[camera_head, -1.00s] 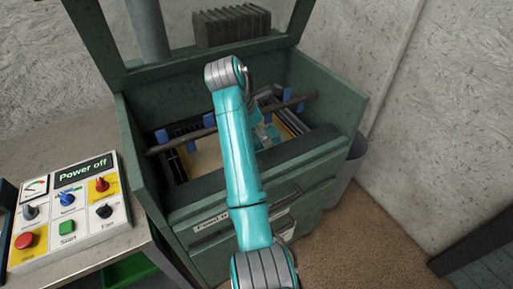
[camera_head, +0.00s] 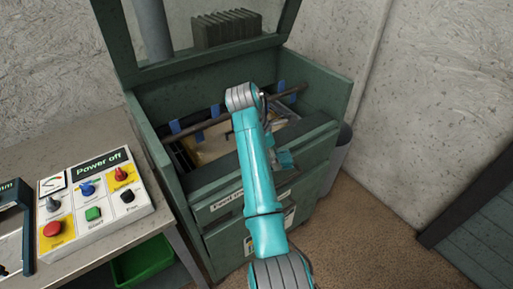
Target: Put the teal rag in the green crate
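The green crate (camera_head: 143,262) is under the table at the lower left, partly hidden by the tabletop. My teal arm reaches up over the front of the dark green machine (camera_head: 262,195) and bends back down behind its own upper link. My gripper is hidden behind that link, so its fingers and any hold do not show. A small teal patch shows just right of the arm at the machine's front edge. I cannot tell whether it is the teal rag or part of my arm.
The machine's lid is up. A brown roller bar (camera_head: 205,124) with blue blocks crosses its open top. A control panel (camera_head: 95,200) reading "Power off" stands on the table (camera_head: 70,262) at left. A grey bin (camera_head: 341,150) stands right of the machine. Carpeted floor at right is clear.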

